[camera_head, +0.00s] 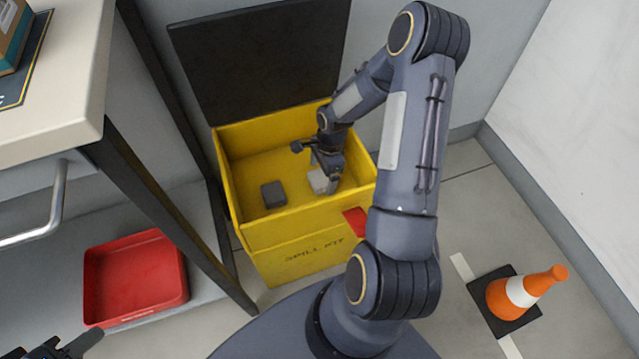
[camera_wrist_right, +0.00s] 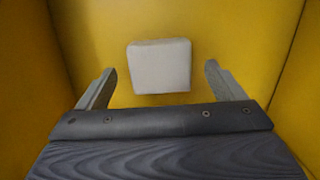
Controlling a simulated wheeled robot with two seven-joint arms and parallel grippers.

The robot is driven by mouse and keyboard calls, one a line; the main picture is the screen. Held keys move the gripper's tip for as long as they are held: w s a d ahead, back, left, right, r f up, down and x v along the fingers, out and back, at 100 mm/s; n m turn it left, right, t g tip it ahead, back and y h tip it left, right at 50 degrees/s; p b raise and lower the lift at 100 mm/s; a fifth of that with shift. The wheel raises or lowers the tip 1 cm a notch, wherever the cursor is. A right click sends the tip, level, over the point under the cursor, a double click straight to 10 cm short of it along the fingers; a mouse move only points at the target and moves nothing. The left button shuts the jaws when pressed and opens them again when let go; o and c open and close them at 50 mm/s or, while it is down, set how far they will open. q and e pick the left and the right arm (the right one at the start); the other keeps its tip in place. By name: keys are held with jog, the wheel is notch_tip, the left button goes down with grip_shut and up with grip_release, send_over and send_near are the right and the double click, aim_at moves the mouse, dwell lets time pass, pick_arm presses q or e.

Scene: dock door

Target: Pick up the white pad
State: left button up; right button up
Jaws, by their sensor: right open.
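The white pad (camera_head: 318,181) lies inside the yellow spill kit box (camera_head: 312,229), on the right side of its floor. In the right wrist view the white pad (camera_wrist_right: 159,66) is a pale block with rounded corners, seen beyond and between two separated fingers. My right gripper (camera_head: 326,176) reaches down into the box, open and empty; its fingers also show in the wrist view (camera_wrist_right: 160,70). It partly covers the pad in the head view. My left gripper (camera_head: 62,348) shows only partly at the lower left edge, away from the box.
A dark grey block (camera_head: 273,194) lies in the box left of the pad. The box's dark lid (camera_head: 262,62) stands open behind. A red tray (camera_head: 135,278) sits on the lower shelf, and an orange cone (camera_head: 523,291) stands at right. Yellow walls surround my right gripper.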

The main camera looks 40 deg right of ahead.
aim_at(321, 178)
notch_tip(321, 178, down, 2)
jog(key=shift+a, duration=0.15)
jog(key=c, duration=1.1)
jog(key=shift+o, duration=0.2)
jog(key=shift+r, duration=0.1)
notch_tip(321, 178, up, 10)
jog(key=p, duration=0.3)
